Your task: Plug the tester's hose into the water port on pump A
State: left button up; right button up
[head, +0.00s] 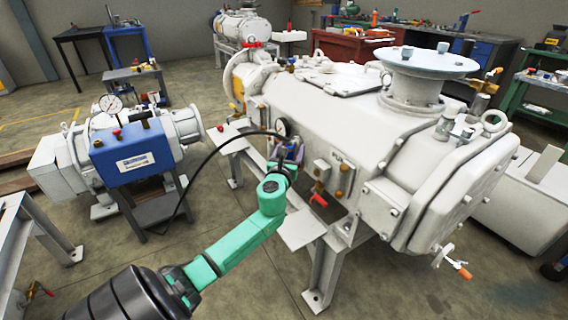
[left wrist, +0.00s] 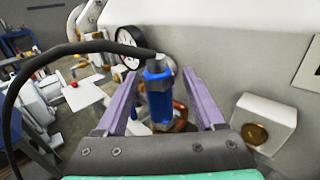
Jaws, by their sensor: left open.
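The tester (head: 132,160) is a blue box with a dial gauge on top, on a stand at left in the head view. Its black hose (head: 222,146) arcs over to my left gripper (head: 288,152) at the side of the large white pump (head: 340,115). In the left wrist view, the hose's blue connector (left wrist: 158,95) with a grey collar stands between the two purple fingers of my left gripper (left wrist: 160,76). The fingers are open, with gaps beside the connector. Brass and orange fittings (left wrist: 180,112) show behind it; I cannot tell whether it is seated in a port. My right gripper is not in view.
A pressure gauge (left wrist: 128,48) on the pump is close beyond the left finger. A brass plug on a white block (left wrist: 255,134) lies right of the gripper. The pump's steel stand (head: 318,265) is below the arm. Open floor lies between tester and pump.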

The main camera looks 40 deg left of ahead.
pick_arm(q)
jog(key=p+v, duration=0.1)
jog(key=v, duration=1.1)
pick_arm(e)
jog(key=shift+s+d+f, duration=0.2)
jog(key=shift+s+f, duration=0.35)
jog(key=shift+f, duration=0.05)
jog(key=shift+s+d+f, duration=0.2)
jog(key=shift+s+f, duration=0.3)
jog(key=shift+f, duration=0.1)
pick_arm(q)
jog(key=shift+s+r, duration=0.1)
